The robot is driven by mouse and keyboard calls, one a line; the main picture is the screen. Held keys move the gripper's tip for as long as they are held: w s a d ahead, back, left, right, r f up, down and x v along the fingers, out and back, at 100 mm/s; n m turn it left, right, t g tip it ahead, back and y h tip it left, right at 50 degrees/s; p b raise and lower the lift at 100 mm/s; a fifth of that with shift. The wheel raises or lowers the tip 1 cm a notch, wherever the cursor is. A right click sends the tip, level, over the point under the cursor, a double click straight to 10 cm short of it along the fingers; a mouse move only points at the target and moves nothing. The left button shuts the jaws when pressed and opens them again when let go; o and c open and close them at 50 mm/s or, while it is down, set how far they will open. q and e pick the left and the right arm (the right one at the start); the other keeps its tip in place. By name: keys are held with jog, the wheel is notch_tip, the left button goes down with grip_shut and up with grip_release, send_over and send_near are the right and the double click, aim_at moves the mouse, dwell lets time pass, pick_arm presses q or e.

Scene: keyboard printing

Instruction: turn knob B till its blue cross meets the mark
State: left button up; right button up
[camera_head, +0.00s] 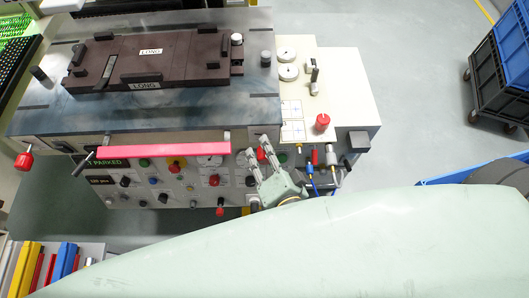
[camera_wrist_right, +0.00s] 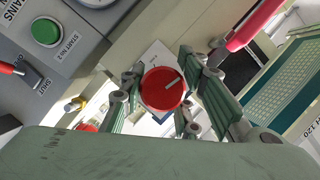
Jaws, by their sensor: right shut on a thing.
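No letter B is legible. A white card (camera_head: 292,109) with fine lines lies on the cream panel; a small blue cross (camera_head: 299,127) shows on the card below it. My left gripper is not in view.
A pink bar (camera_head: 163,151) runs along the machine's front. A red knob (camera_head: 322,122) stands on the cream panel to the right. A green button (camera_wrist_right: 46,32) is at the upper left in the wrist view.

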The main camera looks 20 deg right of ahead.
jog(key=shift+s+f+m+b, duration=0.1)
jog(key=shift+f+m+b, duration=0.1)
jog(key=shift+m+b, duration=0.2)
jog(key=o, duration=1.1)
jog(key=shift+d, duration=0.1)
jog(key=shift+r, duration=0.1)
jog(key=v, duration=1.2)
jog(key=shift+f, duration=0.3)
